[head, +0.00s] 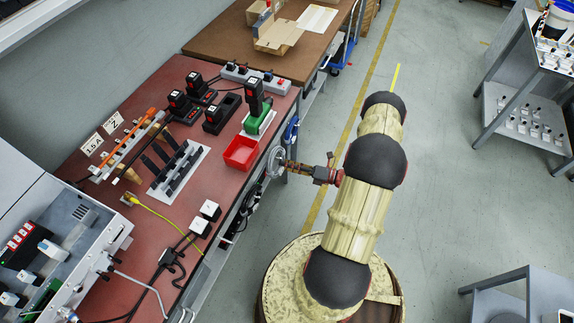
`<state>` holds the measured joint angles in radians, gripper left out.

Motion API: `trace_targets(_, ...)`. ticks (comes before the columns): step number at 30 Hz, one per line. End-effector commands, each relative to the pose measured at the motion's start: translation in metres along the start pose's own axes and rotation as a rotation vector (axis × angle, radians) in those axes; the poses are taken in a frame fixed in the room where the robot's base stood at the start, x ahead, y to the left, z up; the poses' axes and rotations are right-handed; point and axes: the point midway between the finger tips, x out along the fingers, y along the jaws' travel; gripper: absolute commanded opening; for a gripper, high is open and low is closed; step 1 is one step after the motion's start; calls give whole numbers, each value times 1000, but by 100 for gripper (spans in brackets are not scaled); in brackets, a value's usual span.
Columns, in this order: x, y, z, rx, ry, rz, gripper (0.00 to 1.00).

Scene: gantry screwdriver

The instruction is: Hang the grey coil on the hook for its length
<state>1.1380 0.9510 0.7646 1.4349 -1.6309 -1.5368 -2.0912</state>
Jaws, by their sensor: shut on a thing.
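The grey coil (270,161) is a small looped ring at the front edge of the red-brown bench. My gripper (284,165) reaches it from the right and is shut on it. The coil is held out beside the bench edge, to the right of the red bin. Two white signs stand at the back left of the bench, one reading about 1.5 (91,144) and one reading 2 (111,122). A rack (128,148) with an orange bar is beside them. The hooks and the coil's own length marking cannot be made out.
A red bin (241,153), a green-based tool (258,118) and several black tools on chargers stand on the bench. A slotted black rack (177,168) and a yellow cable (155,212) lie left. Open floor (440,200) is to the right.

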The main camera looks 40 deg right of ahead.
Motion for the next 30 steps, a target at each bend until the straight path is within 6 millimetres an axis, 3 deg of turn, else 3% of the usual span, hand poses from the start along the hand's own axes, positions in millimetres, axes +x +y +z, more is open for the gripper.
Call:
trace_targets(1, 0, 0, 0, 0, 0, 0, 0)
trace_targets(2, 0, 0, 0, 0, 0, 0, 16)
trace_targets(12, 0, 0, 0, 0, 0, 0, 36)
trace_targets(23, -3, 0, 0, 0, -1, -1, 36)
trace_targets(30, -36, -1, 1, -1, -4, -3, 36)
